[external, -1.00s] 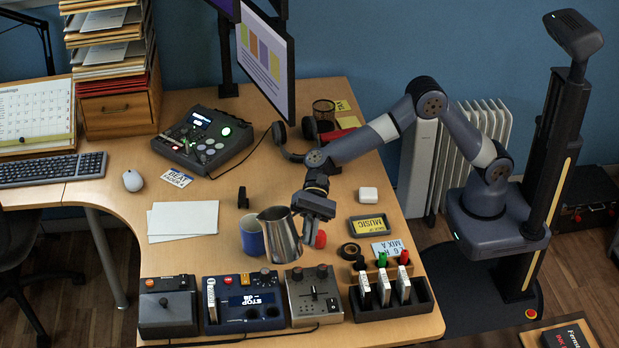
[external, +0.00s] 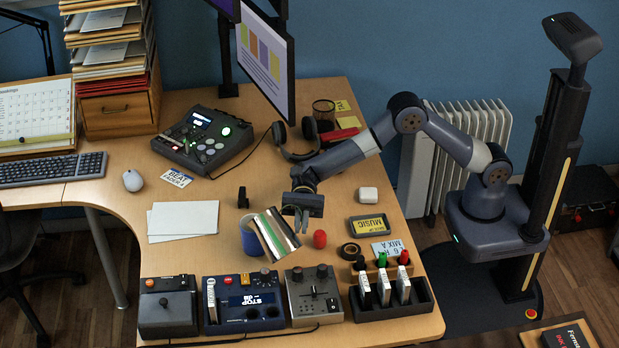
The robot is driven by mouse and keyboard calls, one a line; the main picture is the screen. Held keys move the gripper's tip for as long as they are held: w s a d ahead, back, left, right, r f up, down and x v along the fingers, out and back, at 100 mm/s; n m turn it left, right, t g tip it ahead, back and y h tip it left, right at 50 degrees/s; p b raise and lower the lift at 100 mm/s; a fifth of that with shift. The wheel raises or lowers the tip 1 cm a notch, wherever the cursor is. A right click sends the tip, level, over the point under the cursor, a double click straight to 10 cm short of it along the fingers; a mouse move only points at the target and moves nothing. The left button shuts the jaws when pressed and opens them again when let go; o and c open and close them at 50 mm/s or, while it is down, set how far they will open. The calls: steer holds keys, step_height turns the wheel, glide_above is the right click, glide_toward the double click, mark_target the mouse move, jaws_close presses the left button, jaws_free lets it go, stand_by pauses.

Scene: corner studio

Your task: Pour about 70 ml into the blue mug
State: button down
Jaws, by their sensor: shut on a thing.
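The blue mug (external: 251,243) stands on the desk, partly hidden behind a shiny metal pitcher (external: 275,236). My gripper (external: 301,214) is shut on the pitcher at its right side. The pitcher is strongly tilted, its top leaning to the left over the mug. I cannot see whether any liquid is flowing.
A red object (external: 320,239) and a black tape roll (external: 349,251) lie to the right. White sheets (external: 183,221) lie to the left.

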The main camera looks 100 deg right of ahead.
steer(key=shift+w+d+r+m+y+p, duration=0.1)
steer(key=shift+r+m+y+p, duration=0.05)
steer(key=shift+r+m+y, duration=0.2)
steer(key=shift+w+d+r+m+y+p, duration=0.15)
steer(key=shift+r+m, duration=0.1)
steer(key=shift+r, duration=0.2)
steer(key=shift+r+t, duration=0.25)
steer(key=shift+t, duration=0.05)
steer(key=shift+r+y, duration=0.1)
steer(key=shift+y, duration=0.2)
steer(key=shift+d+r+m, duration=0.15)
steer(key=shift+r+m, duration=0.1)
steer(key=shift+m, duration=0.25)
steer(key=shift+w+d+r+m+t+y+p, duration=0.2)
steer(key=shift+d+r+m+t+y+p, duration=0.15)
steer(key=shift+r+m+y+p, duration=0.15)
stand_by(1.4)
steer(key=f+n, duration=0.1)
steer(key=a+f+n+g+h+b, duration=0.1)
steer(key=s+f+n+h, duration=0.1)
steer(key=shift+a+f+b, duration=0.2)
steer(key=shift+b, duration=0.2)
steer(key=shift+a+f+n+g+h+p, duration=0.2)
steer(key=shift+n+g+h+p, duration=0.15)
steer(key=shift+n+h, duration=0.45)
stand_by(1.0)
